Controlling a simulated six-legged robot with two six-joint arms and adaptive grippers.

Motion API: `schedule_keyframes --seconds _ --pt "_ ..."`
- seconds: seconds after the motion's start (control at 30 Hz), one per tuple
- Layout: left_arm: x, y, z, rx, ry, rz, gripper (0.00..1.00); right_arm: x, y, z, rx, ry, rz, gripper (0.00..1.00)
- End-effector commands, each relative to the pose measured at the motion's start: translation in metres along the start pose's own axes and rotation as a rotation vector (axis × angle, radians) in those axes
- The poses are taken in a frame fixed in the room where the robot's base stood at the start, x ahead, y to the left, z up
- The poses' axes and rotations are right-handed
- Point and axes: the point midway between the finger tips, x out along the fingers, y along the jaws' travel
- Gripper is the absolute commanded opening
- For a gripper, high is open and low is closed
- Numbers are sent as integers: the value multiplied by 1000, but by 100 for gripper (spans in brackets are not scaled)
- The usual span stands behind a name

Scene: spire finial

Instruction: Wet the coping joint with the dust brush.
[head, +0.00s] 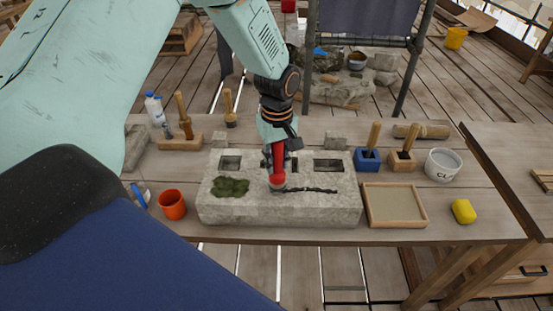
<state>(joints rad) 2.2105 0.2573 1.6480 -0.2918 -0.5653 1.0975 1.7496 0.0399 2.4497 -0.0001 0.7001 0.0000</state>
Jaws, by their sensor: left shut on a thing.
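My left gripper (279,148) points down over the stone coping block (280,211) and is shut on a red-handled tool, which looks like the dust brush (277,180). The brush is roughly upright. Its lower end is at the top face of the block, at the left end of a dark, wavy joint line (315,190). I cannot tell whether the bristles press on the stone. The joint looks dark along the part I see; its left end is hidden by the brush. My right gripper is not in view.
Green moss (230,187) lies on the block's left. An orange cup (172,204) stands to the left, and a white tub (443,164) to the right. A framed tray (394,206), a blue holder (367,160) and a yellow sponge (463,211) are right of the block. Wooden-handled tools stand behind.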

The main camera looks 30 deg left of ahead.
Motion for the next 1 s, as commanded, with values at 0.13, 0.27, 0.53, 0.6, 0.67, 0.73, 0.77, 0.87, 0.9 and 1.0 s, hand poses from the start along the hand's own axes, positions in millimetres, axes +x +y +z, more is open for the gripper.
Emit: schedule_keyframes --seconds 0.13,0.27,0.53,0.6,0.67,0.73,0.77,0.87,0.9,1.0 --pt "1 0 0 0 1 1 0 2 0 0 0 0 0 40" --pt "0 0 0 0 1 1 0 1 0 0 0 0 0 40" --pt "0 0 0 0 1 1 0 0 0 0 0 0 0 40" --pt "0 0 0 0 1 1 0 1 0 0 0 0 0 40" --pt "1 0 0 0 1 1 0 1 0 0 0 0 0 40" --pt "2 0 0 1 1 1 0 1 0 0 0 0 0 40" --pt "3 0 0 1 1 1 0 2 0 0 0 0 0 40" --pt "4 0 0 1 1 1 0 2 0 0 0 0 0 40" --pt "5 0 0 1 1 1 0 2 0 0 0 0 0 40" --pt "7 0 0 1 1 1 0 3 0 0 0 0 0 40"
